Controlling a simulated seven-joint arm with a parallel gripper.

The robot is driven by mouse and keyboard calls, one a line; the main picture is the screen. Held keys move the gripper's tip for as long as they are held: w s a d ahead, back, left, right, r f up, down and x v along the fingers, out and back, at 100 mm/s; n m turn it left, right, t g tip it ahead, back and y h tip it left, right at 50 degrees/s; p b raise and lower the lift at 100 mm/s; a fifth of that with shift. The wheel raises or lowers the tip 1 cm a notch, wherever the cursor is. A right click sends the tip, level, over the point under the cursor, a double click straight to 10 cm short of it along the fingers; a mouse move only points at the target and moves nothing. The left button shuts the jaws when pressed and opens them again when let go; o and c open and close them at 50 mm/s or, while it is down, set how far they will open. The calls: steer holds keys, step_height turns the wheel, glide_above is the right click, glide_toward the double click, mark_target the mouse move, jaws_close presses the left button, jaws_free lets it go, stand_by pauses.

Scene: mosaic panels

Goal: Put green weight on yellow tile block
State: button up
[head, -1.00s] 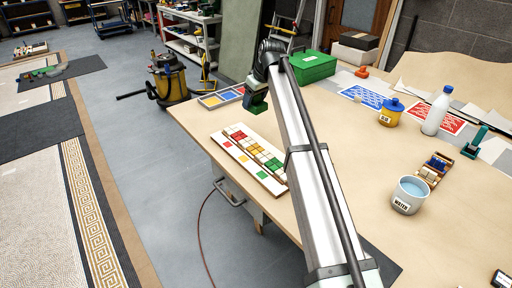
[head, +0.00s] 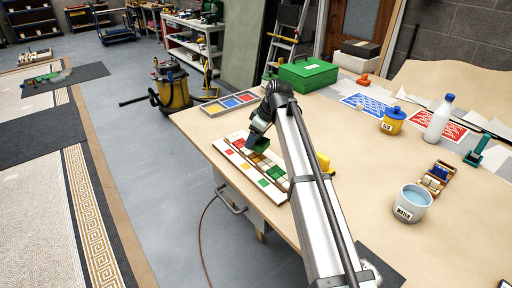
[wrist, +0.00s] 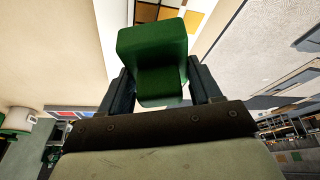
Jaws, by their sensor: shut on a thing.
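My gripper (head: 260,132) is shut on the green weight (head: 257,143) and holds it over the mosaic panel (head: 226,149). In the wrist view the green weight (wrist: 155,50) sits between the two fingers as a dark green stepped block. The panel carries red, white and green tile blocks, with coloured squares along its near strip, one of them yellow. In the wrist view a yellow-orange tile patch (wrist: 193,22) shows just beyond the weight. In the head view the weight and arm cover the panel's middle, so I cannot tell whether the weight touches the tiles.
A yellow object (head: 323,161) stands right of my arm, partly hidden. A colour tray (head: 229,103) and green box (head: 308,73) lie behind. A glue jar (head: 393,121), white bottle (head: 439,117), water cup (head: 411,203) and tile box (head: 435,178) stand at right. The front right table is clear.

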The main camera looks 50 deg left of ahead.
mark_target(256, 146)
steer(key=shift+f, duration=2)
steer(key=shift+f, duration=0.1)
steer(key=o, duration=1.5)
steer(key=v, duration=1.2)
steer(key=shift+d, duration=0.1)
